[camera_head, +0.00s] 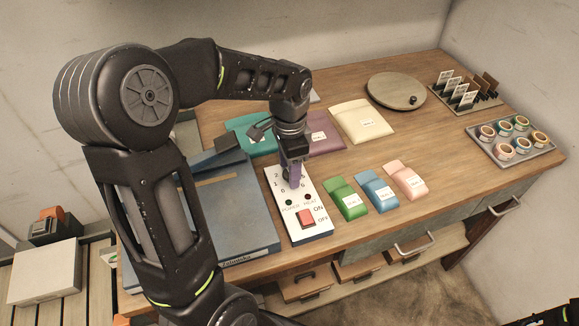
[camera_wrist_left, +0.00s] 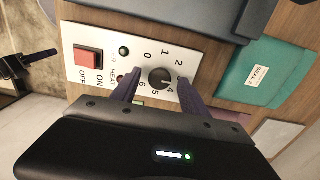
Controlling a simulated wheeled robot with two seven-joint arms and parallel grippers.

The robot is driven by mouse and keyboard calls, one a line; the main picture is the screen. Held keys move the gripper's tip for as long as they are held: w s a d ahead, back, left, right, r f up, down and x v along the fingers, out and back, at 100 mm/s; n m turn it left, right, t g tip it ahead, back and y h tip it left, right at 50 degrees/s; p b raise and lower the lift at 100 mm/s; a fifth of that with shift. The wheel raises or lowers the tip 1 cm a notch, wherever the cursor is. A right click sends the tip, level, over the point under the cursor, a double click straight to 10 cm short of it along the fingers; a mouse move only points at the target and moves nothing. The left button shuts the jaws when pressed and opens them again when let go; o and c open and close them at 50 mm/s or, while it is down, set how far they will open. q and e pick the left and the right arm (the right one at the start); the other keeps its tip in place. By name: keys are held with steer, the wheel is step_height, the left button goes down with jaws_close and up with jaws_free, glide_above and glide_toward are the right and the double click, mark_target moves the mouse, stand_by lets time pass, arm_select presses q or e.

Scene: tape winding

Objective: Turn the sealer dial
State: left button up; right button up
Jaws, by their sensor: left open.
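The sealer's white control panel (camera_head: 313,218) lies on the bench with a red ON/OFF switch (camera_head: 306,216) and small POWER and HEAT lamps. The round black dial (camera_wrist_left: 160,77) shows in the left wrist view, ringed by printed numbers; I cannot tell surely which number it points to. My left gripper (camera_head: 291,181) is over the dial, which it mostly hides in the head view. In the left wrist view the open left fingers (camera_wrist_left: 159,80) are on either side of the dial; contact is unclear. A dark part, probably my right gripper (camera_wrist_left: 14,68), shows at the left edge there.
The blue-grey sealer body (camera_head: 240,220) lies left of the panel. Green, blue and pink pouches (camera_head: 346,198) lie to its right, larger pouches (camera_head: 362,120) behind. A round turntable (camera_head: 397,92), a card rack (camera_head: 467,93) and a tape tray (camera_head: 513,140) stand farther right.

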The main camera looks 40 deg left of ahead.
arm_select(q)
steer(key=shift+r, duration=0.1)
step_height(320, 180, up, 8)
steer(key=shift+f+b, duration=0.2)
steer(key=shift+b, duration=0.15)
stand_by(0.5)
